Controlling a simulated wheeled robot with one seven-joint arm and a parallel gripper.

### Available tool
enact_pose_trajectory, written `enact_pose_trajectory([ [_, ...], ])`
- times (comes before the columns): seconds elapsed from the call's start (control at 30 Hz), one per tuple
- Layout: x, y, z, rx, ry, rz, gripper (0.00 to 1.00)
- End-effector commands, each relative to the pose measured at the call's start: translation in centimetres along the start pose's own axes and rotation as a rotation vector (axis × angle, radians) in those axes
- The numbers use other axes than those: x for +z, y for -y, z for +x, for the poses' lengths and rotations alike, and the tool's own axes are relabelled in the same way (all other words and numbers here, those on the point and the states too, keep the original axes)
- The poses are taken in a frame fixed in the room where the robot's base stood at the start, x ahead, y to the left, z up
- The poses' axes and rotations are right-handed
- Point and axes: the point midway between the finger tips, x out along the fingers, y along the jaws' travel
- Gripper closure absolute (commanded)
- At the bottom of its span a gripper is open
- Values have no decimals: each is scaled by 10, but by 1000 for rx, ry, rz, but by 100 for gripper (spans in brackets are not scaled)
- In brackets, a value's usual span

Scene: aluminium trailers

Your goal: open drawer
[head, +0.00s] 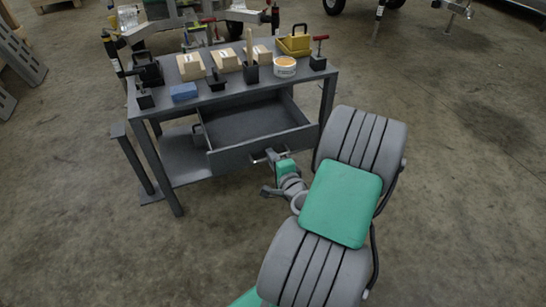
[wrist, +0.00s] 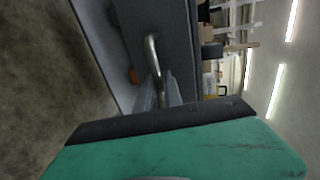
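A grey metal workbench (head: 240,95) stands in the upper middle of the head view. Its drawer (head: 232,157) is pulled well out, and the inside looks empty. A metal bar handle (head: 262,158) is on the drawer front; it also shows in the wrist view (wrist: 152,52). My gripper (head: 272,160) is at the handle, just in front of the drawer front. In the wrist view its grey fingers (wrist: 160,92) reach to the lower end of the handle. Whether the fingers are closed around the bar is hard to see.
A lower shelf (head: 182,160) sits under the drawer. A grey slotted rack (head: 20,52) stands at left.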

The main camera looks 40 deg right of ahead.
Motion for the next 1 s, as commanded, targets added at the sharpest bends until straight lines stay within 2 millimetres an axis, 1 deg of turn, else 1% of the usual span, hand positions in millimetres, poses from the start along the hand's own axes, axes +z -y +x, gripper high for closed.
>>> enact_pose_trajectory([
  [0.03, -2, 0, 0, 0, -6, -3, 87],
  [0.27, 0, 0, 0, 0, -1, -2, 68],
  [0.47, 0, 0, 0, 0, -1, -1, 67],
  [0.57, -1, 0, -4, 1, -2, 1, 67],
  [0.67, -3, 0, -17, 2, -6, 2, 67],
  [0.8, -4, 1, -46, 2, -10, 4, 67],
  [0.9, -3, 1, -62, 1, -8, 2, 67],
  [1.0, -2, 1, -73, 2, -7, 1, 67],
])
